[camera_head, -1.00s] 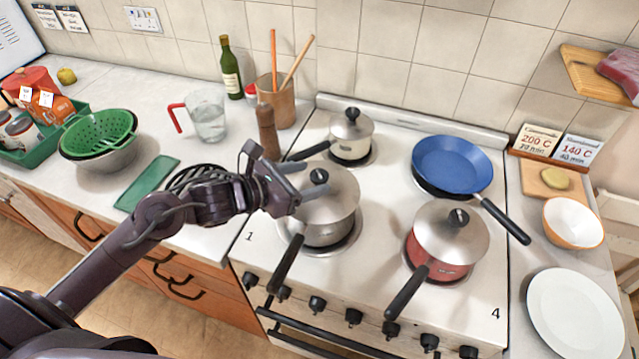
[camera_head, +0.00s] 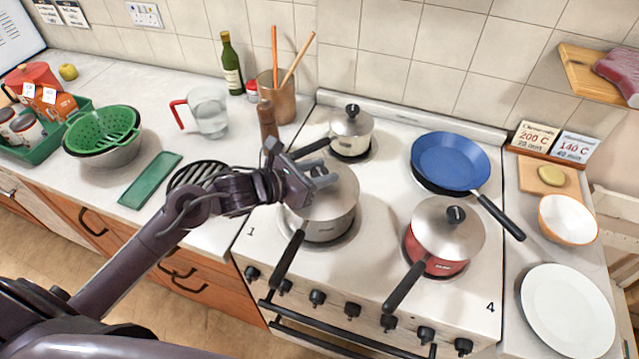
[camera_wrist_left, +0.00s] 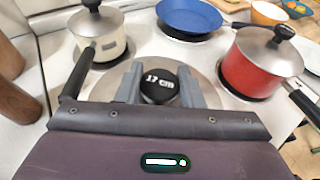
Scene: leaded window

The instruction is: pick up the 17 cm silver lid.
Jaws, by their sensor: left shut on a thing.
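The 17 cm silver lid (camera_head: 328,202) sits on a silver saucepan (camera_head: 327,228) at the front left of the hob. In the left wrist view its black knob (camera_wrist_left: 158,86), marked "17 cm", stands between my fingers, with the silver lid (camera_wrist_left: 205,88) around it. My left gripper (camera_head: 318,172) is shut on the knob from above; it also shows in the left wrist view (camera_wrist_left: 160,88). The gripper hides the knob in the head view. I see no gap between lid and pan. My right gripper is not in view.
A red pan (camera_head: 437,264) with a silver lid (camera_head: 447,222) stands to the right. A cream pan (camera_head: 350,146) with its own lid stands behind, and a blue frying pan (camera_head: 451,160) at the back right. A pepper mill (camera_head: 267,122) stands behind my left wrist.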

